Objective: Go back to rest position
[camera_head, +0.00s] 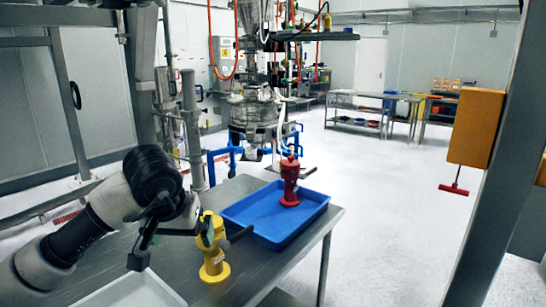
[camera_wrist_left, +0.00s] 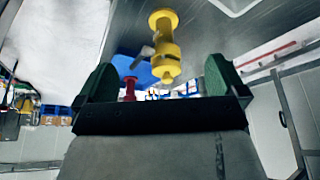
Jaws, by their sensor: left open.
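My left gripper (camera_head: 174,240) is at the table's left part, open, with its fingers spread. Its two green finger pads also show wide apart in the left wrist view (camera_wrist_left: 160,80), with nothing clasped between them. A yellow valve-like part (camera_head: 214,262) stands upright on the table just right of the gripper; one finger overlaps it in the head view, and I cannot tell if they touch. The yellow part (camera_wrist_left: 163,48) appears beyond the finger gap in the wrist view. My right gripper is not in view.
A red valve-like part (camera_head: 290,182) stands in a blue tray (camera_head: 262,240) on the metal table (camera_head: 310,246). A white tray (camera_head: 130,290) lies at the near left edge. The sifter machine (camera_head: 254,115) stands behind the table. Open floor lies to the right.

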